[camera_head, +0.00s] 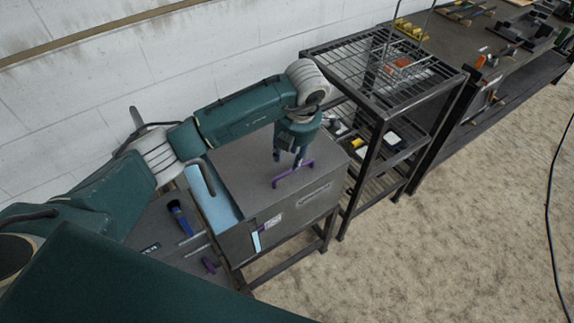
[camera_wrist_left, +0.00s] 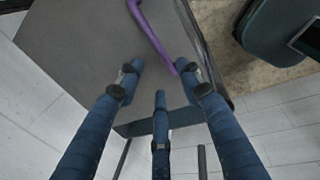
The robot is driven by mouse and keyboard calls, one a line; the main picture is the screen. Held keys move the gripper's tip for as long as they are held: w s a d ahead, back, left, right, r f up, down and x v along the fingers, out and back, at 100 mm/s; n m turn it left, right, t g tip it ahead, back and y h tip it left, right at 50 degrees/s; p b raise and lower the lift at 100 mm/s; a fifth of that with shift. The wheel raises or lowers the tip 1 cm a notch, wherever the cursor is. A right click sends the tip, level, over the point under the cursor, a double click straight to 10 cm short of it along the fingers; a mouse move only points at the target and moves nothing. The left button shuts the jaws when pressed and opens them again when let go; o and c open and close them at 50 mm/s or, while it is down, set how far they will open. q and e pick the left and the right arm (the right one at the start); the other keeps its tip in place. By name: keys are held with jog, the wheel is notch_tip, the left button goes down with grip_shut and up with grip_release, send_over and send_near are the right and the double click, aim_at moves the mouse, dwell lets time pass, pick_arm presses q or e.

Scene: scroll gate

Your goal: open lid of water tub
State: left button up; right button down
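The water tub (camera_head: 283,218) is a large grey box with a flat grey lid (camera_head: 240,165) on top, which looks closed. A purple handle (camera_head: 292,174) stands on the lid near its front edge. My left gripper (camera_head: 288,157) points down over the lid, right at the handle. In the left wrist view its three blue fingers (camera_wrist_left: 160,68) are spread apart. The end of the purple handle (camera_wrist_left: 151,32) reaches between the fingertips, close to the right one; whether they touch I cannot tell. The grey lid (camera_wrist_left: 78,45) fills the upper left there. My right gripper is not in view.
A dark wire-shelf rack (camera_head: 375,70) stands directly right of the tub. A blue-handled brush (camera_head: 180,217) lies on the dark surface left of the tub. A white wall (camera_head: 100,60) is behind. Open floor (camera_head: 450,240) lies in front, with a black cable at right.

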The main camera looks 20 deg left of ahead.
aim_at(287, 172)
pick_arm(q)
jog(key=f, duration=0.2)
jog(key=f+p, duration=0.1)
jog(key=f, duration=0.2)
jog(key=w+a+f, duration=0.1)
jog(key=f, duration=0.1)
jog(key=shift+f, duration=0.15)
grip_shut()
